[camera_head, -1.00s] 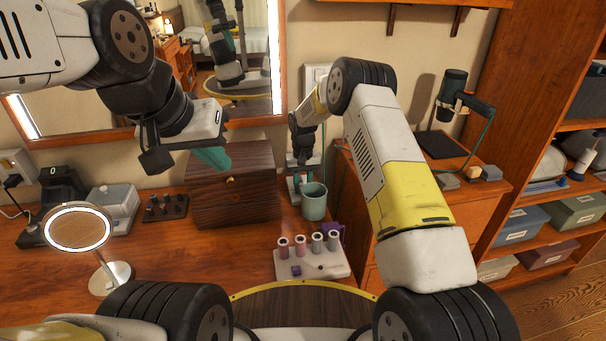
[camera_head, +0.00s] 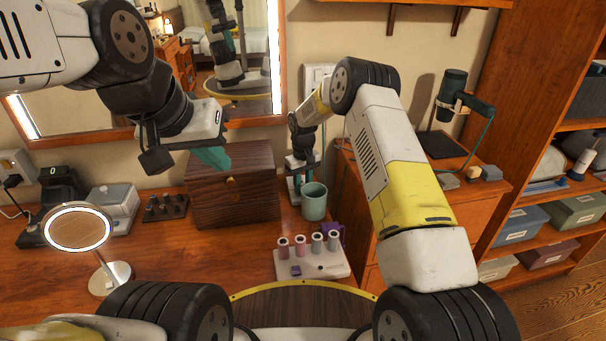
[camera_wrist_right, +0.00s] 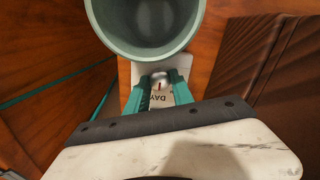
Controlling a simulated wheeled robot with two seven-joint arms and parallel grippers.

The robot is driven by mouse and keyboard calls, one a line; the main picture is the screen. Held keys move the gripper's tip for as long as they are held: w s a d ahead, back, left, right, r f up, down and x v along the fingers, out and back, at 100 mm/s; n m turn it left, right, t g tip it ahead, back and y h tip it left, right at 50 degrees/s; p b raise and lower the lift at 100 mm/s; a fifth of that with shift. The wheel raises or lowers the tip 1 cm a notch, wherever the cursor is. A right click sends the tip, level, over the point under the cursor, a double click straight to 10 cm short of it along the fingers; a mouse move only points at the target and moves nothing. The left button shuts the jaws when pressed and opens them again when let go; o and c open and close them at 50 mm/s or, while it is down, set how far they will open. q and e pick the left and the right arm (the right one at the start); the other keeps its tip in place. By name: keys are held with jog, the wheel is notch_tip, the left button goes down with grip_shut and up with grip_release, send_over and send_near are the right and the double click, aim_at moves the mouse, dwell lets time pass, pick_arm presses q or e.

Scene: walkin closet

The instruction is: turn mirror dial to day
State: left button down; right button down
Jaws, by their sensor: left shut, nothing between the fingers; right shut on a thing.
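The mirror dial is a small metallic knob (camera_wrist_right: 160,79) on a white plate (camera_wrist_right: 140,72) in the right wrist view. A small red mark shows on the knob, and the upside-down word DAY is printed on the plate just below it. My right gripper (camera_wrist_right: 160,90) is shut on the knob, one teal finger on each side. In the head view my right gripper (camera_head: 300,178) is low behind the green cup, and the knob is hidden there. My left gripper (camera_head: 214,158) is shut and empty, in the air above the dark wooden box.
The green cup (camera_head: 314,202) stands close to my right gripper. A dark wooden box (camera_head: 233,195) is left of it, and a white rack with several tubes (camera_head: 312,266) is in front. A round lighted mirror (camera_head: 78,229) stands at left on the desk (camera_head: 190,262).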

jog(key=c, duration=1.1)
grip_release()
jog(key=shift+r, duration=3.9)
jog(key=shift+r, duration=0.1)
jog(key=s+d+r+m+t, duration=0.1)
jog(key=s+d+r, duration=0.2)
jog(key=s+r, duration=0.35)
jog(key=s+d+r+m+t+y, duration=0.1)
jog(key=s+d+r, duration=0.2)
jog(key=r, duration=0.7)
jog(key=s+d+r+t, duration=0.1)
jog(key=s+d+r, duration=0.25)
jog(key=r, duration=0.45)
jog(key=s+d+r+m+t, duration=0.1)
jog(key=s+d, duration=0.1)
jog(key=s, duration=1)
jog(key=s+d+r+m+t+y, duration=0.1)
jog(key=s+d+r+m+t, duration=0.1)
jog(key=s, duration=1.1)
jog(key=shift+d+m, duration=0.3)
jog(key=shift+d, duration=0.2)
